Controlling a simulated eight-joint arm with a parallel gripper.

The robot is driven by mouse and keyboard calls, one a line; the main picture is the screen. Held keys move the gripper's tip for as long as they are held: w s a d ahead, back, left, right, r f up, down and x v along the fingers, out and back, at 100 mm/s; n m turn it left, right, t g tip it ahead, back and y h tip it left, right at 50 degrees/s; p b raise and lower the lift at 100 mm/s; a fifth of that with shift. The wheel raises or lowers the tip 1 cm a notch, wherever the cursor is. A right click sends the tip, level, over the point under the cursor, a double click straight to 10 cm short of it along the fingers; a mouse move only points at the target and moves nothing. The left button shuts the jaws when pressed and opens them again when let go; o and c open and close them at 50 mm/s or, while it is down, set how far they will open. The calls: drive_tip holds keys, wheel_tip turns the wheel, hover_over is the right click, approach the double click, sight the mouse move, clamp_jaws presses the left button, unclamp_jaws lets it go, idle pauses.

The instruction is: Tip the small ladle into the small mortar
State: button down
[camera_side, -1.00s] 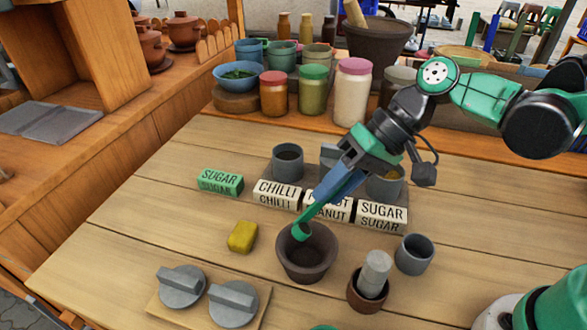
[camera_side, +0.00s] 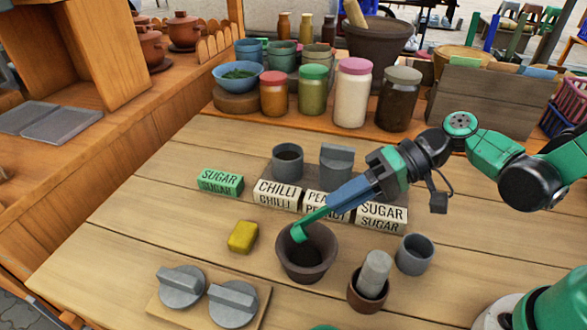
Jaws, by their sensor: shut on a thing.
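The small mortar (camera_side: 307,270), a dark brown clay bowl, stands upright on the wooden table at front centre. My gripper (camera_side: 345,196) is shut on the handle of the small green ladle (camera_side: 316,216), to the right of and above the mortar. The ladle slants down to the left, and its bowl end (camera_side: 298,234) is over the mortar's back left rim area. I cannot tell whether it touches the rim, or whether the ladle holds anything. The inside of the mortar looks dark, and its contents cannot be made out.
Label blocks reading SUGAR (camera_side: 220,181), CHILLI (camera_side: 277,195) and others stand behind the mortar, with grey pots (camera_side: 288,162) behind them. A yellow block (camera_side: 243,236) lies left. A grey cup (camera_side: 414,254) and a brown pot with a grey cylinder (camera_side: 375,273) stand right.

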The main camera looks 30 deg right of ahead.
idle(0.4)
drive_tip(key=shift+w+a+r+g+h, duration=0.2)
drive_tip(key=shift+a+r+g+h, duration=0.15)
drive_tip(key=shift+h, duration=0.45)
drive_tip(key=shift+a+r+h, duration=0.4)
drive_tip(key=shift+r+h, duration=0.35)
drive_tip(key=shift+h, duration=0.25)
drive_tip(key=shift+w+a+r+g+h, duration=0.1)
drive_tip(key=shift+a+r+g+h, duration=0.4)
drive_tip(key=shift+h, duration=0.4)
drive_tip(key=a+r+h, duration=0.1)
drive_tip(key=h, duration=0.1)
drive_tip(key=a+r+g+h, duration=0.1)
drive_tip(key=h, duration=0.1)
drive_tip(key=w+a+r+h, duration=0.1)
drive_tip(key=h, duration=0.1)
drive_tip(key=shift+r+g, duration=0.25)
drive_tip(key=shift+r, duration=0.05)
